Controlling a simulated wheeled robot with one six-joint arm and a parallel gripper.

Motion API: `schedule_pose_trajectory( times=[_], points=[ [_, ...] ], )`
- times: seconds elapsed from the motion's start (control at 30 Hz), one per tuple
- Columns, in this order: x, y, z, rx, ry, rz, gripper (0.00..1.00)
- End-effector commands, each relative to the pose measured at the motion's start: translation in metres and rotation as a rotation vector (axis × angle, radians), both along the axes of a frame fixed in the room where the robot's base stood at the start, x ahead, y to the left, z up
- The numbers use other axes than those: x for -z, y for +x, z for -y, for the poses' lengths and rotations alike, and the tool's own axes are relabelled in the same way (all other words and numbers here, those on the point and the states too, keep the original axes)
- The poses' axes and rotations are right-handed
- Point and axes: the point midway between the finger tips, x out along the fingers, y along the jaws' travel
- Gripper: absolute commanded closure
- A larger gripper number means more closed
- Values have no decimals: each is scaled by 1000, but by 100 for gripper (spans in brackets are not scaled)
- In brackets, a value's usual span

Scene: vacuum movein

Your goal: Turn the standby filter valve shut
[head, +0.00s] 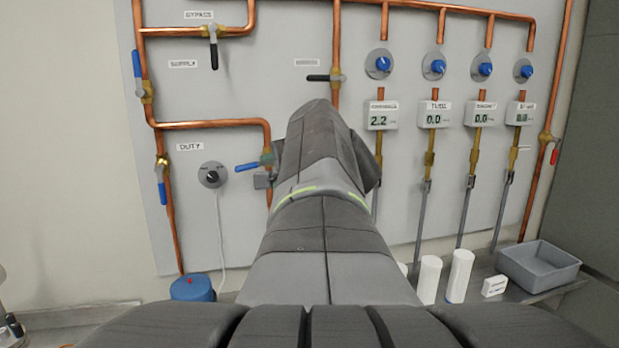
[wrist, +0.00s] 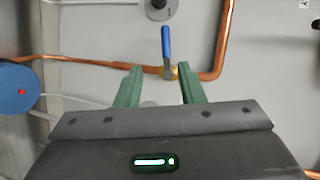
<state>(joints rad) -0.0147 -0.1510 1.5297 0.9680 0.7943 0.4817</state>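My gripper (wrist: 158,68) is open in the wrist view, its two green fingers apart with nothing between the pads. A brass valve with a blue lever (wrist: 166,45) shows at the fingertips, closer to the right one. I cannot tell whether they touch. The lever stands crosswise to its copper pipe (wrist: 215,60). In the head view this blue lever (head: 247,167) points left, beside my arm, which hides most of my gripper. I read no standby label. A valve with a black lever (head: 318,78) sits higher up, under an unreadable label, its lever crosswise to its pipe.
A grey dial (head: 211,175) with a cable sits left of the lever, below the DUTY label (head: 190,146). A blue canister (head: 192,288) stands low left. Other blue levers (head: 161,185) line the left pipe. Blue knobs and meters (head: 382,115) fill the right, above a grey bin (head: 540,280).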

Motion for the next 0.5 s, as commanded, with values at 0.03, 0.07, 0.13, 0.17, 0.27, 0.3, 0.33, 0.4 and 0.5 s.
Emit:
schedule_pose_trajectory(
  times=[0.03,0.07,0.13,0.17,0.27,0.3,0.33,0.4,0.5],
  points=[
    [-3,1,-3,-6,15,3,65],
    [-5,2,-5,-8,21,5,65],
    [-6,6,-8,-9,26,4,65],
    [-5,8,-10,-9,26,4,65],
    [-1,19,-19,-10,24,2,65],
    [1,24,-24,-12,23,0,65],
    [2,29,-28,-11,24,0,65],
    [7,41,-37,-11,23,-1,65],
    [11,56,-49,-10,23,1,65]
  ],
)
